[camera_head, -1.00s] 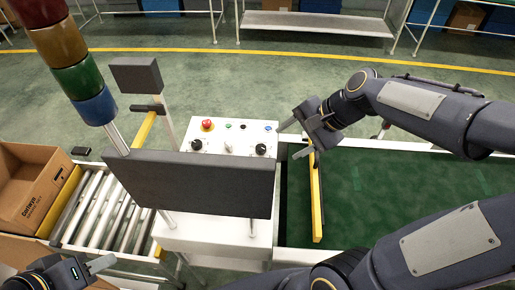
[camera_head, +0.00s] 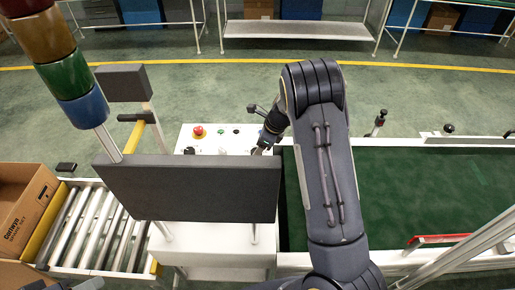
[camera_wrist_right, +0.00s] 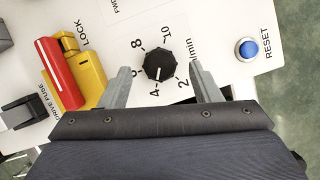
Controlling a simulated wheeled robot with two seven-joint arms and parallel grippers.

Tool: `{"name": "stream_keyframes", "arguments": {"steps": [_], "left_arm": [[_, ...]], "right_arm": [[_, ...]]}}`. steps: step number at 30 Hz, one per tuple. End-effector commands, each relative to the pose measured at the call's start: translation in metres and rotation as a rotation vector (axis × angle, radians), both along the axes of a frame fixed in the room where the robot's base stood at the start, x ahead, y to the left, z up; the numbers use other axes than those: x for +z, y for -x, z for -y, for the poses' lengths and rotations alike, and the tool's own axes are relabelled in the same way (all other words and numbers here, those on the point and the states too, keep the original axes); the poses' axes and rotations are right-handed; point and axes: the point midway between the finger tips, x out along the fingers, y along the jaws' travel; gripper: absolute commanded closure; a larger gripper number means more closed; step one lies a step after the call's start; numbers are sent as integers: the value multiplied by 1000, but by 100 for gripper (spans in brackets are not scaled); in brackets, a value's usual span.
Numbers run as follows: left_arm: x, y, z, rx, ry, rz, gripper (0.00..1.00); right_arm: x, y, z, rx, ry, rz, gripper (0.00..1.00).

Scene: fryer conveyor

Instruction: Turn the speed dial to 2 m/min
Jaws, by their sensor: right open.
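The speed dial (camera_wrist_right: 159,66) is a black knurled knob on the white control panel, ringed by printed numbers, in the right wrist view. Its white mark points close to the 4; the 2 is printed further right. My right gripper (camera_wrist_right: 160,72) is open, with one finger on each side of the dial and gaps visible between fingers and knob. In the head view my right gripper (camera_head: 262,146) is at the panel's right side, partly hidden by my arm, and the dial is hard to make out. A piece of my left gripper (camera_head: 88,284) shows at the bottom left; its jaws are unclear.
A blue reset button (camera_wrist_right: 247,49) is right of the dial. A red-and-yellow lock switch (camera_wrist_right: 70,68) is on its left. A red emergency button (camera_head: 198,131) is on the panel. A dark screen (camera_head: 188,188) stands in front. The green belt (camera_head: 400,190) is right.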

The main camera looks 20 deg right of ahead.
Motion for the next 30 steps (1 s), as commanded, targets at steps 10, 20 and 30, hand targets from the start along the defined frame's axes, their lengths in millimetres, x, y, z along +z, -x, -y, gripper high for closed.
{"name": "stream_keyframes", "arguments": {"steps": [10, 20, 30], "left_arm": [[3, 0, 0, 0, 0, 0, 64], [3, 0, 0, 0, 0, 0, 64], [2, 0, 0, 0, 0, 0, 64]], "right_arm": [[-22, -6, -7, 1, 0, 0, 43], [-22, -6, -7, 1, 0, 0, 64], [-22, -6, -6, 7, 1, 1, 87]]}}
